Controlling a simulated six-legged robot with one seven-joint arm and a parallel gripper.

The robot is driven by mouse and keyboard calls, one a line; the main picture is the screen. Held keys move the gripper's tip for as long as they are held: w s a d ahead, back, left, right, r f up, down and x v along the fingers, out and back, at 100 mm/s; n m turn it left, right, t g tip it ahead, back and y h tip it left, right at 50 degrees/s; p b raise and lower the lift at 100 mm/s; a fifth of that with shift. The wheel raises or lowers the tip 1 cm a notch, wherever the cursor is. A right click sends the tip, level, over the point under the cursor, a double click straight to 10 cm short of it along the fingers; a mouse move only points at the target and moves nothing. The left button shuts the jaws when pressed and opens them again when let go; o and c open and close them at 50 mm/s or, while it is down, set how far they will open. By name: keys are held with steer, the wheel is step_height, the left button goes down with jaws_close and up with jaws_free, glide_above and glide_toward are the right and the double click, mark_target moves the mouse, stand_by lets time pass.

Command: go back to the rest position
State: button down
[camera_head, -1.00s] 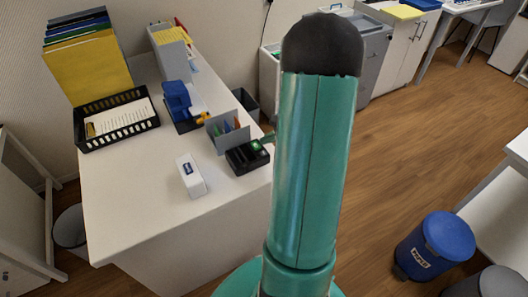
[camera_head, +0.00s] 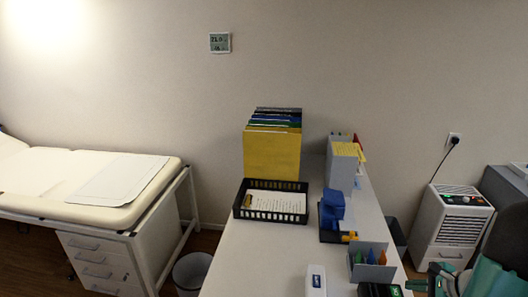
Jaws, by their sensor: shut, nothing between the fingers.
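My teal arm (camera_head: 490,278) with its dark joint cover shows at the lower right edge. A small teal end that appears to be my gripper (camera_head: 416,285) reaches left from it, just right of a black device (camera_head: 380,290) on the desk. It is shut with nothing seen in it; its fingers are small and partly cut off by the bottom edge. I cannot tell whether it touches the device.
The white desk (camera_head: 245,262) holds a black tray (camera_head: 271,215), yellow folders (camera_head: 272,155), a blue punch (camera_head: 332,208), a grey card holder (camera_head: 372,264) and a white box (camera_head: 316,281). A couch (camera_head: 85,185) stands left, a dehumidifier (camera_head: 452,220) right. A bin (camera_head: 191,272) stands between couch and desk.

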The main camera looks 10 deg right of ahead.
steer(key=a+r+n+g, duration=0.2)
steer(key=a+r+n, duration=0.35)
steer(key=a, duration=0.45)
steer(key=a+r+n+g, duration=0.2)
steer(key=a+r+n, duration=0.35)
steer(key=a, duration=0.45)
steer(key=s+a+r+n+h, duration=0.2)
steer(key=s+a+r+n, duration=0.2)
steer(key=a+n, duration=0.1)
steer(key=s+a+r+n+t+h, duration=0.1)
steer(key=s+a+r+n, duration=0.3)
steer(key=a, duration=0.4)
steer(key=shift+s+a+r+n+h, duration=0.2)
steer(key=shift+s+a+n+h, duration=0.15)
steer(key=shift+s+n, duration=0.45)
